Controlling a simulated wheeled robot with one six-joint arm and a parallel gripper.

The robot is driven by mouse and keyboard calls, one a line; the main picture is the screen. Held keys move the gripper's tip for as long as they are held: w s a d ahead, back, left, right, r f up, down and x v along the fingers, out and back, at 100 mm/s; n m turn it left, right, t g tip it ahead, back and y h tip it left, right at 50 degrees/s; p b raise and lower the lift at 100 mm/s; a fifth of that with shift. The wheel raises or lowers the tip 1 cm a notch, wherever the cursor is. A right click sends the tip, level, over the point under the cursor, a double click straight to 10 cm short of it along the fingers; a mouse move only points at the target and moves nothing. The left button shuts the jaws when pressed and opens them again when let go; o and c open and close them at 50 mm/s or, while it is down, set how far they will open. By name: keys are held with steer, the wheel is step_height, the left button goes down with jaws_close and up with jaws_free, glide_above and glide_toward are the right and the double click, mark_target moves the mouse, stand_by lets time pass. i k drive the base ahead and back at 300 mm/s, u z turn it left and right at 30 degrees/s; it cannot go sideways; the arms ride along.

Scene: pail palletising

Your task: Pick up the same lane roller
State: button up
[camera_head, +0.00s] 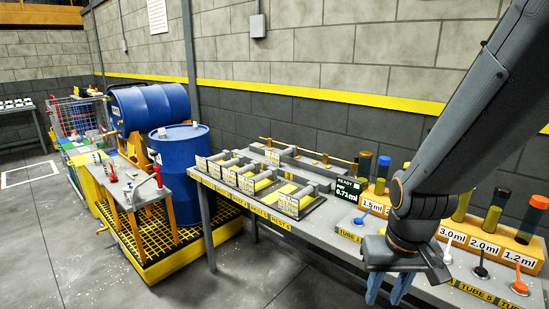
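My gripper (389,288) hangs over the front right of the grey bench (336,235), with two blue fingers spread apart and nothing visible between them. The fingertips run close to the lower picture edge. No single object can be surely told as the lane roller. A dark rack (318,200) on the bench holds several grey bar-like pieces, yellow strips and white label cards, to the left of and beyond my gripper. A long yellow rod (300,149) lies along the back of the rack. The small print on the cards is too small to read.
Orange blocks (513,251) hold upright tubes, with labels such as 3.0 ml, 2.0 ml and 1.2 ml. Small coloured spoon-like pieces stand along the bench front. A display (348,189) reads 0.72 ml.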

mark_target(273, 158)
steer(key=u, duration=0.75)
steer(key=i, duration=0.65)
steer(key=u, duration=0.95)
steer(key=i, duration=1.55)
steer(key=z, duration=1.6)
steer(key=i, duration=1)
steer(key=z, duration=0.25)
